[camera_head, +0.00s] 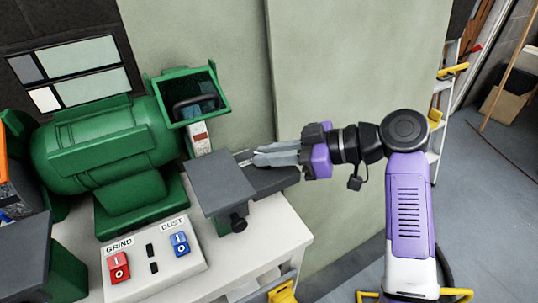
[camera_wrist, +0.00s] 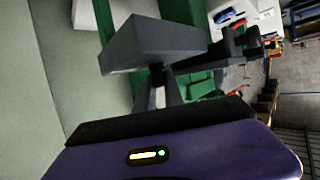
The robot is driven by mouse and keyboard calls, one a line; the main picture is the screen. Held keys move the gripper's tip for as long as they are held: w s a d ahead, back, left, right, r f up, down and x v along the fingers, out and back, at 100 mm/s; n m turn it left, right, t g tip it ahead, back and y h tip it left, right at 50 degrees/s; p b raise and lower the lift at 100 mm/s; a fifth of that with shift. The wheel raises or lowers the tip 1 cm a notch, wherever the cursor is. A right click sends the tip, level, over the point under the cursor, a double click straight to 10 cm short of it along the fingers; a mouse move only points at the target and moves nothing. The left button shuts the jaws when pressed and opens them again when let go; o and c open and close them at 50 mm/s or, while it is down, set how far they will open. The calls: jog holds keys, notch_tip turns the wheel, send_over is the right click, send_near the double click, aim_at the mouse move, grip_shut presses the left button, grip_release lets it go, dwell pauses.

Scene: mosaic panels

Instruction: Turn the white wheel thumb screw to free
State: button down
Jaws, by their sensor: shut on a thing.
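My gripper (camera_head: 262,155) reaches in from the right, its long grey fingers close together. It is shut on a small part at the side of the green bench grinder (camera_head: 105,147), just behind the dark grey tool rest (camera_head: 217,182). That part is hidden at the fingertips, and I cannot make out the white wheel thumb screw clearly in either view. In the wrist view, the fingers (camera_wrist: 158,88) run up behind the grey tool rest block (camera_wrist: 150,43), which covers their tips.
A black knob (camera_head: 239,222) sticks out below the tool rest. A control box (camera_head: 152,258) with red GRIND and blue DUST switches stands on the white bench (camera_head: 285,236). A green-framed guard (camera_head: 190,94) rises above the fingertips.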

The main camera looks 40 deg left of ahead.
jog(key=shift+f, duration=0.1)
jog(key=c, duration=1.4)
grip_release()
jog(key=shift+c, duration=0.2)
jog(key=v, duration=0.7)
jog(key=shift+d+r, duration=0.2)
jog(key=shift+d, duration=0.1)
jog(key=shift+w, duration=0.1)
